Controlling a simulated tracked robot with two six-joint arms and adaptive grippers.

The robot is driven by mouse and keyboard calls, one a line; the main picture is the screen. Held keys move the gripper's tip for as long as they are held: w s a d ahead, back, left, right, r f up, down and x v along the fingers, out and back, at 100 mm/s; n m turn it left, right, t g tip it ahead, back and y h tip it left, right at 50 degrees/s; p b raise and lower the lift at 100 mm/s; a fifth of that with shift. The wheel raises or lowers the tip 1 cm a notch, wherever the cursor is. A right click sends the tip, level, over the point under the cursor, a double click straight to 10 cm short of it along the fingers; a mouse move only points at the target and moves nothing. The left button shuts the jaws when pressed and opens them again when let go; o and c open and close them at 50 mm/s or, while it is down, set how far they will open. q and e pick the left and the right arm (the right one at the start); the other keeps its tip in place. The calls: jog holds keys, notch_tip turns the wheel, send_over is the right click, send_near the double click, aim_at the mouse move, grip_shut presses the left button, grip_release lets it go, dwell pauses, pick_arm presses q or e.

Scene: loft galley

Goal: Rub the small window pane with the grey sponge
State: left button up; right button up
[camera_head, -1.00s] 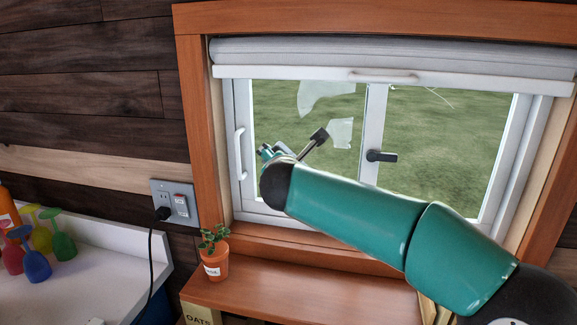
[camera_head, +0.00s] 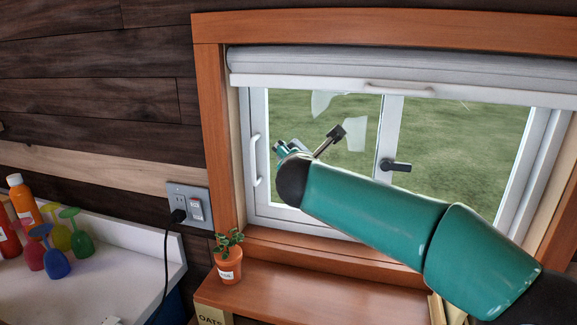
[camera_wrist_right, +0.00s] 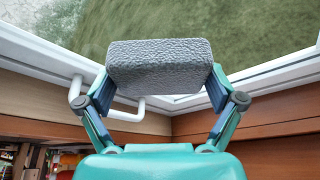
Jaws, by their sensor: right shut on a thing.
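The small window pane (camera_head: 285,112) is the left pane of the window, in a white frame. Whitish smears show on it, one near the top (camera_head: 322,102) and one at the right (camera_head: 355,136). My right gripper (camera_head: 283,148) is in front of the pane's left part. The right wrist view shows it shut on the grey sponge (camera_wrist_right: 160,66), held between both fingers with the glass beyond. The sponge is not clearly seen in the head view. I cannot tell whether it touches the glass. My left gripper is not in view.
A white handle (camera_head: 256,160) is on the left frame and a black latch (camera_head: 396,165) right of the pane. A potted plant (camera_head: 229,268) stands on the wooden ledge (camera_head: 290,295).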

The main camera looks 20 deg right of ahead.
jog(key=shift+s+d+b, duration=0.25)
jog(key=shift+s+d, duration=0.3)
jog(key=shift+d, duration=0.25)
jog(key=shift+s+d+b, duration=0.25)
jog(key=shift+s+d, duration=0.25)
jog(key=shift+d, duration=0.3)
jog(key=s+d, duration=0.1)
jog(key=d, duration=0.1)
jog(key=s+d+b, duration=0.1)
jog(key=s+d, duration=0.1)
jog(key=shift+d, duration=0.2)
jog(key=shift+w+a+p, duration=0.2)
jog(key=shift+w+a, duration=0.45)
jog(key=shift+a, duration=0.35)
jog(key=shift+w+a+p, duration=0.2)
jog(key=shift+w+a, duration=0.5)
jog(key=shift+a, duration=0.3)
jog(key=shift+w+a+p, duration=0.2)
jog(key=shift+w+a, duration=0.45)
jog(key=shift+a, duration=0.35)
jog(key=shift+w+a+p, duration=0.35)
jog(key=shift+w+a, duration=0.15)
jog(key=shift+a, duration=0.25)
jog(key=shift+w+a+p, duration=0.3)
jog(key=shift+w+a, duration=0.2)
jog(key=shift+a, duration=0.2)
